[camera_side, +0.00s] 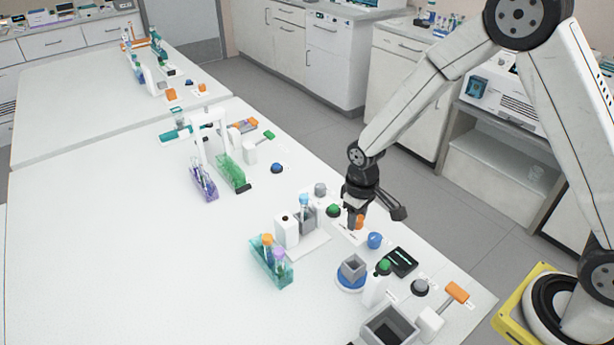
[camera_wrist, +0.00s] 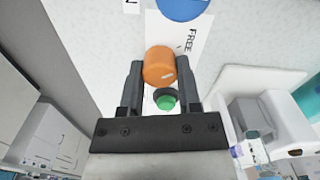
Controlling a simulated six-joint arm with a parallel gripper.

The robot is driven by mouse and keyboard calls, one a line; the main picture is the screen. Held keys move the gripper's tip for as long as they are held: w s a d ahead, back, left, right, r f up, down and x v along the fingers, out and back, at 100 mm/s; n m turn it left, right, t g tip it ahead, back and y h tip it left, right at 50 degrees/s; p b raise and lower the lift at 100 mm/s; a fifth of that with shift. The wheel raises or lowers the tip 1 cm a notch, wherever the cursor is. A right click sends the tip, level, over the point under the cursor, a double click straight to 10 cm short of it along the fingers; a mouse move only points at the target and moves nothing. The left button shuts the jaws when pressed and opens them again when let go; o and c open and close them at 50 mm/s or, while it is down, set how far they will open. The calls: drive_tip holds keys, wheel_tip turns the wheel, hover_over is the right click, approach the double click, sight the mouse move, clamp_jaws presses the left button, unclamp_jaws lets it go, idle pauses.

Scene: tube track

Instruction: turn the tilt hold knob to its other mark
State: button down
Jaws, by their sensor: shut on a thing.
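An orange knob (camera_wrist: 161,64) with a short white pointer line stands on a white label plate in the wrist view. The printed word FREE (camera_wrist: 192,42) shows beside it, to the upper right; the other mark is not visible. I take this as the tilt hold knob. My gripper (camera_wrist: 160,76) is shut on the knob, one black finger on each side of it. In the side view my gripper (camera_side: 354,218) points down at the bench's right part, and the orange knob (camera_side: 360,222) shows partly beside the fingers.
A green button (camera_side: 333,210) and a blue knob (camera_side: 375,240) stand close to my gripper. A grey block holder (camera_side: 306,218) with a tube is to its left, and a teal rack (camera_side: 270,268) with capped tubes is in front. The bench's left part is clear.

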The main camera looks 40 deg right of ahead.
drive_tip(key=shift+n, duration=0.4)
drive_tip(key=shift+c, duration=1.5)
unclamp_jaws()
drive_tip(key=shift+r, duration=0.1)
drive_tip(key=shift+r, duration=3.85)
